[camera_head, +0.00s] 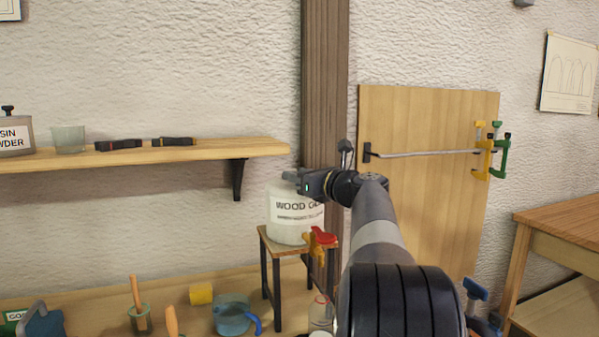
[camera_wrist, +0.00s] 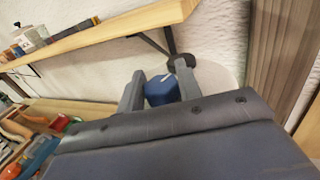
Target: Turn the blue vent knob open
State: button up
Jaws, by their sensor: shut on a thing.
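The blue vent knob (camera_wrist: 161,92) sits between the two fingers of my gripper (camera_wrist: 160,88) in the wrist view. My gripper is shut on it. A short pale mark shows on the knob's top. The white wood glue jug (camera_head: 290,232) stands on a small wooden stand in the head view. My gripper (camera_head: 294,179) is at the top of this jug, reaching in from the right. The knob is hidden behind my gripper in the head view. A red-handled tap (camera_head: 322,236) is low on the jug's front right.
A wall shelf (camera_head: 200,153) is to the left, with its black bracket (camera_head: 237,180) near the jug. A wooden post (camera_head: 325,90) rises behind. The bench (camera_head: 100,300) below holds a blue jug (camera_head: 232,318), a yellow piece (camera_head: 201,294) and tools. Clamps (camera_head: 490,152) hang at right.

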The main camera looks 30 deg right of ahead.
jog(key=n+y+p, duration=0.1)
jog(key=p, duration=0.1)
jog(key=n+y+p, duration=0.1)
jog(key=y, duration=0.1)
jog(key=n+g+y+p, duration=0.1)
jog(key=p, duration=0.1)
jog(key=shift+d+r+y+p, duration=0.1)
jog(key=shift+r+y+p, duration=0.2)
jog(key=shift+y, duration=0.1)
jog(key=shift+f+n+g+y+p, duration=0.15)
jog(key=shift+n+g+y+p, duration=0.4)
jog(key=shift+y+p, duration=0.5)
jog(key=shift+n+p, duration=0.25)
jog(key=shift+p, duration=0.05)
jog(key=shift+f, duration=0.2)
jog(key=o, duration=0.9)
jog(key=shift+o, duration=0.2)
jog(key=v, duration=1)
jog(key=shift+s+d+b, duration=0.2)
jog(key=shift+s+b, duration=0.05)
jog(key=shift+b, duration=0.05)
jog(key=shift+r, duration=0.1)
